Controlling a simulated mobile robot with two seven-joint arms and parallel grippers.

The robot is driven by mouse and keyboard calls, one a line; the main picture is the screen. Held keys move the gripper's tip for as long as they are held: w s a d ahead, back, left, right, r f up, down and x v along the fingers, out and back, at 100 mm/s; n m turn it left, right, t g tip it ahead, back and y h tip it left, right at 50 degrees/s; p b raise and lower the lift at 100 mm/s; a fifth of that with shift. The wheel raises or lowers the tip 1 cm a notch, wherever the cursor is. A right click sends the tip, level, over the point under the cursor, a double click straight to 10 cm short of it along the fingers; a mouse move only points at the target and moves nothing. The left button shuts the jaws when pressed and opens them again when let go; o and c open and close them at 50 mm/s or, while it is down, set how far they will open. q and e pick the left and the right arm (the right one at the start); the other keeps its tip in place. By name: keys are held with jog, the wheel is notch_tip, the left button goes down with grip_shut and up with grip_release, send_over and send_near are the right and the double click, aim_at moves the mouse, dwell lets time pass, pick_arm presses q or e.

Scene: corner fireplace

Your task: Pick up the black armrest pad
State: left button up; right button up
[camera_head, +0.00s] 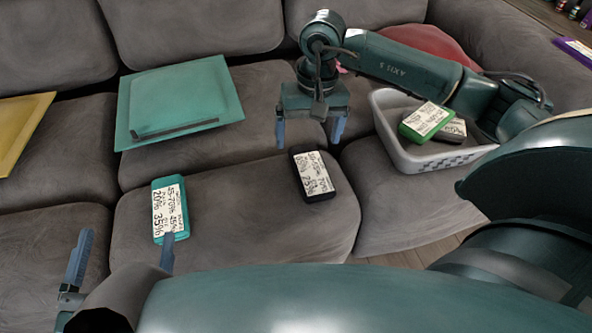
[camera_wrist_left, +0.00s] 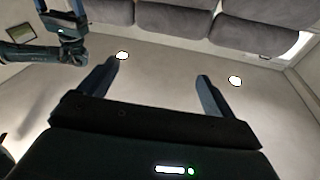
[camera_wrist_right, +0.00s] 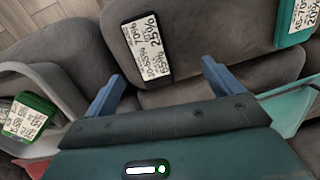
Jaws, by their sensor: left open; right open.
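The black armrest pad (camera_head: 327,192), a dark slab with a white printed label, lies flat on the front of the middle grey sofa cushion. It also shows in the right wrist view (camera_wrist_right: 163,77), just beyond the fingertips. My right gripper (camera_head: 309,128) is open and empty above the sofa, behind the pad in the head view. In the right wrist view the gripper (camera_wrist_right: 163,72) has nothing between its fingers. My left gripper (camera_head: 126,247) is open and empty at the lower left, near the sofa's front. The left wrist view shows its fingers (camera_wrist_left: 159,73) apart.
A teal labelled slab (camera_head: 182,190) lies left of the pad. A green tray (camera_head: 235,105) and a yellow one (camera_head: 20,135) lie further back. A white basket (camera_head: 400,158) at right holds a green labelled slab (camera_head: 412,130) and a grey one. A red cushion (camera_head: 425,42) lies behind.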

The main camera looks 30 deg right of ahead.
aim_at(311, 167)
jog(key=shift+n+h, duration=0.3)
jog(key=shift+h, duration=0.3)
jog(key=f+b, duration=0.1)
jog(key=f, duration=0.1)
jog(key=w+d+f+b, duration=0.1)
jog(key=f, duration=0.2)
jog(key=d+f+b, duration=0.1)
jog(key=f, duration=0.2)
jog(key=shift+w+f, duration=0.15)
jog(key=shift+f, duration=0.05)
notch_tip(311, 167, down, 3)
jog(key=shift+a+r+b, duration=0.15)
jog(key=shift+r+b, duration=0.05)
jog(key=shift+b, duration=0.6)
notch_tip(311, 167, down, 2)
jog(key=shift+b, duration=0.35)
pick_arm(q)
jog(key=shift+w+d+r+t+h, duration=0.2)
jog(key=shift+r+t+h, duration=0.1)
jog(key=shift+h, duration=0.1)
jog(key=shift+w+d+r+t+h, duration=0.1)
jog(key=shift+d+r+t+h, duration=0.05)
jog(key=shift+r+t+h, duration=0.2)
jog(key=shift+f, duration=0.1)
jog(key=shift+f, duration=0.15)
pick_arm(e)
jog(key=c, duration=1.1)
